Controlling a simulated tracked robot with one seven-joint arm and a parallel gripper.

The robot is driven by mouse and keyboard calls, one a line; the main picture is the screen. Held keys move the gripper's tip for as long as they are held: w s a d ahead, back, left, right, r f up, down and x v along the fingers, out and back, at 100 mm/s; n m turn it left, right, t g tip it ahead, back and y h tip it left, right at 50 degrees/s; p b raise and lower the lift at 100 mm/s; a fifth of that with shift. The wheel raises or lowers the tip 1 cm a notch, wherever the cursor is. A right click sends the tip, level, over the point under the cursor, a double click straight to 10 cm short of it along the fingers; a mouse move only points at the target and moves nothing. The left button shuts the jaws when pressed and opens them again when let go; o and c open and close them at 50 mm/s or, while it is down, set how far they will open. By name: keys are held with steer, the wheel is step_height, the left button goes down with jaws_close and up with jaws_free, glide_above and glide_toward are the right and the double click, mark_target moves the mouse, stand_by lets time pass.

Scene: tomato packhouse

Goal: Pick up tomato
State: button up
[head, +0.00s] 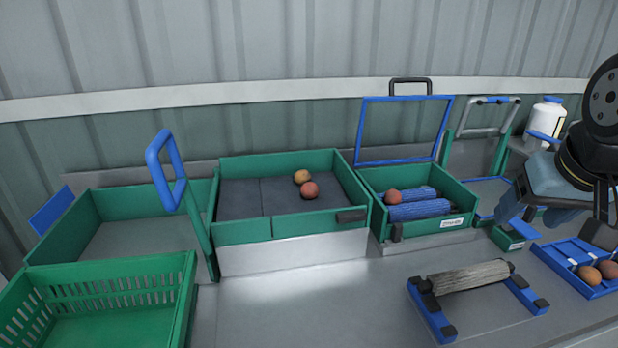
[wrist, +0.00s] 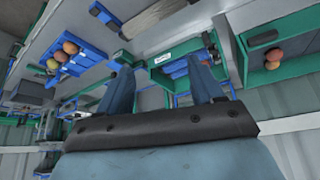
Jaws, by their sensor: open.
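A red tomato (head: 310,190) and an orange tomato (head: 301,177) lie side by side on the dark mat of the green tray (head: 345,173) at the centre; they also show at the right of the wrist view (wrist: 273,60). Another red tomato (head: 393,197) lies by blue rollers in a smaller green box (head: 462,197). Reddish tomatoes (head: 590,275) sit in a blue tray (head: 560,262) at the right; several show there in the wrist view (wrist: 60,55). My gripper (wrist: 160,66) is open and empty, at the right of the head view, apart from every tomato.
A wooden roller (head: 468,277) on a blue frame stands on the bench at front right. A raised blue-framed lid (head: 405,98) and a blue loop handle (head: 166,170) stick up. An empty green crate (head: 110,268) is at left. The front middle of the bench is clear.

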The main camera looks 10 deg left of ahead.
steer(key=shift+o, duration=0.2)
steer(key=shift+o, duration=1.5)
steer(key=w+a+r+n+h, duration=0.1)
steer(key=w+a+r+n, duration=0.2)
steer(key=w+a+n, duration=0.3)
steer(key=w+n, duration=0.3)
steer(key=w, duration=0.1)
steer(key=shift+g, duration=0.4)
steer(key=n+y, duration=0.1)
steer(key=n, duration=2.6)
glide_above(302, 172)
steer(key=s, duration=0.5)
step_height(302, 172, down, 8)
steer(key=x, duration=1.3)
steer(key=shift+f, duration=0.3)
